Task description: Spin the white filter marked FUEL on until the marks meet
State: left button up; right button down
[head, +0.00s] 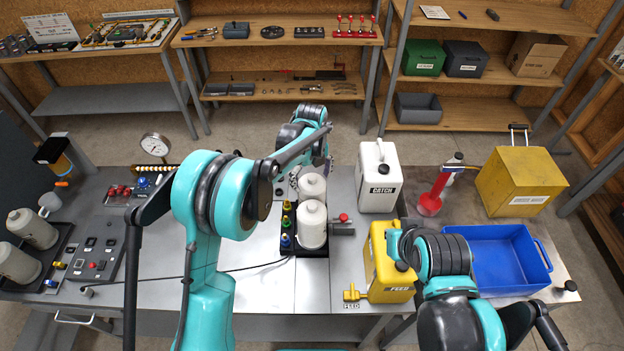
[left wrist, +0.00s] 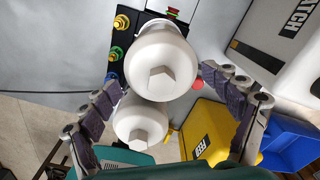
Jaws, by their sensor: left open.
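Two white canister filters stand one behind the other on a black mount in the bench's middle: the far one (head: 312,186) and the near one (head: 312,226). In the left wrist view the far filter (left wrist: 160,62) looms large with a hex boss on its end, and the near filter (left wrist: 140,122) shows below it. No FUEL lettering or alignment marks are readable. My left gripper (head: 312,168) is over the far filter; in the wrist view its fingers (left wrist: 163,97) are spread wide on either side, apparently apart from it. My right gripper is not visible.

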pick_arm(q)
jog(key=n, duration=1)
jog(key=shift+w+n, duration=0.1)
jog(key=shift+n, duration=0.3)
jog(key=n, duration=1.2)
jog(key=shift+n, duration=0.4)
jog(key=c, duration=1.6)
jog(key=m, duration=0.5)
jog(key=shift+c, duration=0.5)
jog(key=o, duration=1.4)
jog(key=shift+m, duration=0.7)
jog(key=shift+c, duration=0.2)
jog(key=o, duration=0.4)
jog(key=shift+c, duration=0.2)
